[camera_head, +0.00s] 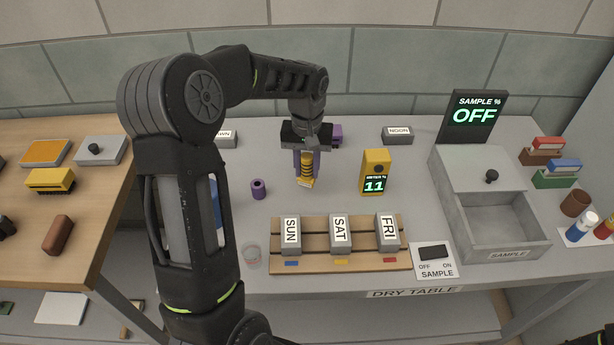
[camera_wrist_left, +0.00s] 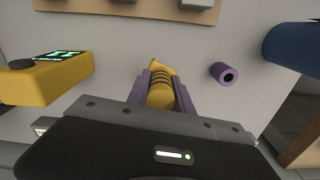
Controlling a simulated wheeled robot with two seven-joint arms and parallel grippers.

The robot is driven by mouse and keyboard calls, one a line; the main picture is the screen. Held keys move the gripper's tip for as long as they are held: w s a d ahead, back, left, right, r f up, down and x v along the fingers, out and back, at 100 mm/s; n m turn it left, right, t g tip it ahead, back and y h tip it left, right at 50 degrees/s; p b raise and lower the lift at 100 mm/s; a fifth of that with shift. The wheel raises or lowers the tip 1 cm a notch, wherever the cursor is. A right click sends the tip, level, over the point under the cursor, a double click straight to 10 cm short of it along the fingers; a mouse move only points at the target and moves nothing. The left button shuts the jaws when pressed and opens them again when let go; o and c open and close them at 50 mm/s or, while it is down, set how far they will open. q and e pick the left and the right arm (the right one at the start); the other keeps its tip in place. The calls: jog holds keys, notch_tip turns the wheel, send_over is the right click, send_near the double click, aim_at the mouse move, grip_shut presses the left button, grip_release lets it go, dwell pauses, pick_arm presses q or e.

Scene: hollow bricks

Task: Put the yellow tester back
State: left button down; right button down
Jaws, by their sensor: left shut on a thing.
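My left gripper (camera_head: 306,176) has purple fingers and is shut on the yellow tester (camera_head: 306,167), a slim yellow body with dark rings. It points down over the grey table behind the slatted rack; I cannot tell whether its tip touches the table. In the left wrist view the tester (camera_wrist_left: 160,92) sits between both fingertips (camera_wrist_left: 162,88). A yellow meter box (camera_head: 376,172) reading 11 stands upright to the right of the gripper; it also shows in the left wrist view (camera_wrist_left: 45,82).
A wooden rack (camera_head: 315,257) holds grey blocks marked SUN, SAT and FRI. A purple cylinder (camera_head: 258,189) stands left of the gripper. A grey sample box (camera_head: 507,247), an OFF display (camera_head: 474,117) and a switch plate (camera_head: 434,258) are to the right.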

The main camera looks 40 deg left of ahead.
aim_at(307, 178)
pick_arm(q)
jog(key=shift+f+p, duration=0.3)
jog(key=shift+f, duration=1.55)
jog(key=shift+f, duration=0.2)
jog(key=c, duration=1.1)
grip_release()
jog(key=shift+r, duration=0.15)
notch_tip(307, 178, up, 12)
jog(key=shift+r+b, duration=0.1)
jog(key=shift+b, duration=0.5)
